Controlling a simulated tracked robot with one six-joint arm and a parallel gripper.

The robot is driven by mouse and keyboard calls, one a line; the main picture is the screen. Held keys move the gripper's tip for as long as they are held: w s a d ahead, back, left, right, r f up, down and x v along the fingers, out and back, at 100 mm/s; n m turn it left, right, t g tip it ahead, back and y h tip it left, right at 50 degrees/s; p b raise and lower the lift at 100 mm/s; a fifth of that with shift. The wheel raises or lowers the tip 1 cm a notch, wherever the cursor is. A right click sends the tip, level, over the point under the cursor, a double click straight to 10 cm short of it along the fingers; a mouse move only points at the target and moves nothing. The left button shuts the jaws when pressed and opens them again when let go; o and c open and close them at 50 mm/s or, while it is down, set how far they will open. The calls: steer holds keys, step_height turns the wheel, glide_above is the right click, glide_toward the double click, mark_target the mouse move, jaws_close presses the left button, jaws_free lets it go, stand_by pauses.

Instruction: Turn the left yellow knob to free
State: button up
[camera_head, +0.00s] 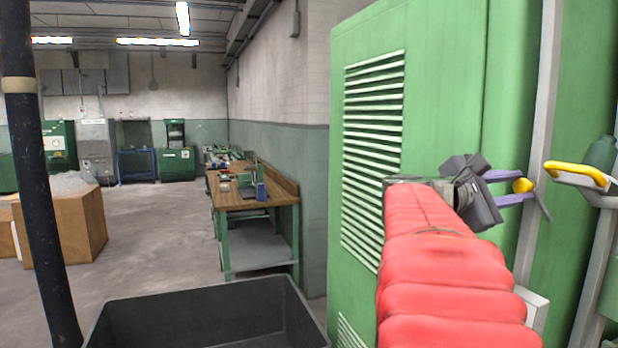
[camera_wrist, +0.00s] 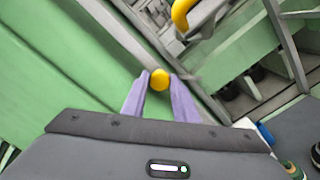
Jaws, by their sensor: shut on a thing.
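A yellow knob (camera_head: 522,185) sits on the grey upright post at the edge of the green machine, at the right of the head view. My gripper (camera_head: 508,187) reaches it from the left, its two purple fingers shut on the knob. In the wrist view the round yellow knob (camera_wrist: 160,79) lies between the tips of the purple fingers (camera_wrist: 160,90). The knob's mount behind it is mostly hidden. A second yellow part, a curved bar (camera_head: 577,173), is on a grey bracket further right. It also shows at the top of the wrist view (camera_wrist: 181,17).
The tall green machine cabinet (camera_head: 440,70) with louvres stands close beside my arm. The grey post (camera_head: 541,100) is right at the gripper. A black bin (camera_head: 205,310) is at the bottom. A workbench (camera_head: 262,200) stands further back, with open floor to its left.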

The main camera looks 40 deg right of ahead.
steer(key=m, duration=0.3)
steer(key=shift+w+f+m, duration=0.15)
steer(key=shift+f+m, duration=0.05)
steer(key=shift+m, duration=0.1)
steer(key=shift+f+m, duration=0.1)
steer(key=shift+m, duration=1.9)
